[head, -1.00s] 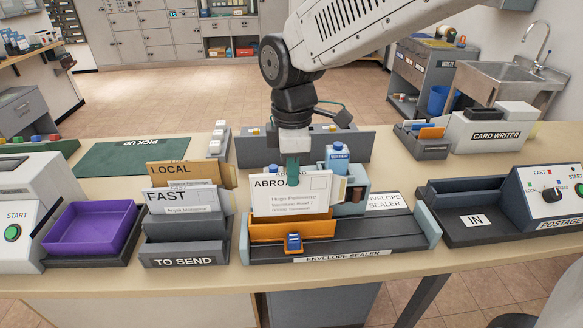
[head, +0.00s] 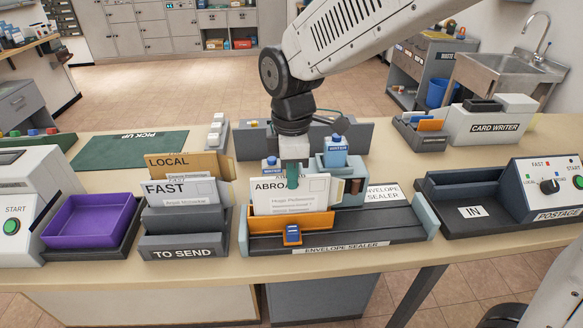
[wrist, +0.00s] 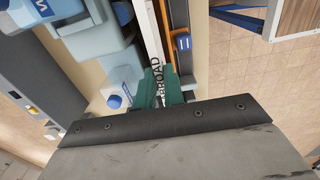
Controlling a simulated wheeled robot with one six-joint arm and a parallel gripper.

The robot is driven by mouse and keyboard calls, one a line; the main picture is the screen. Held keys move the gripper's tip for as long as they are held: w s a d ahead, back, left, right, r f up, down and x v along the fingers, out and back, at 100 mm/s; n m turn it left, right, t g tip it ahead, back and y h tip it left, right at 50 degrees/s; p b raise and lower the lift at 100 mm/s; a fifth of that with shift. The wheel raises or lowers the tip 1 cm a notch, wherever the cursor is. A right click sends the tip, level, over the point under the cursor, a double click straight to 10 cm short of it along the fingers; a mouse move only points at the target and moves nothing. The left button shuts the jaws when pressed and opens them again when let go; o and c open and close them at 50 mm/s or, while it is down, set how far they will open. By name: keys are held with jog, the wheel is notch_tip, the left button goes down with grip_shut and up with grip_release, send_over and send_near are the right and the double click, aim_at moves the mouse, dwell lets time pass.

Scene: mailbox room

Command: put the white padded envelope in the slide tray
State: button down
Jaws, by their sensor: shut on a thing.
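The white padded envelope (head: 310,203) stands nearly upright, with ABROAD at its top and an address on its face. Its lower part is hidden behind the front wall of the orange slide tray (head: 265,226), which sits on the dark envelope sealer. My gripper (head: 292,180) has green fingers shut on the envelope's top edge. In the wrist view the green fingers (wrist: 160,88) clasp the envelope's white edge (wrist: 150,35), beside the tray's orange wall (wrist: 168,28). Whether the envelope touches the tray floor is hidden.
The envelope sealer (head: 385,240) has water bottles (head: 336,154) behind the envelope. The TO SEND rack (head: 183,245) with LOCAL and FAST mail and a purple tray (head: 92,228) stand left. The IN tray and postage machine (head: 545,187) stand right. A green PICK UP mat (head: 130,150) is clear.

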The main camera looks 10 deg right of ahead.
jog(key=shift+f, duration=1.15)
jog(key=c, duration=1.4)
grip_release()
jog(key=shift+c, duration=0.2)
jog(key=shift+r, duration=3.55)
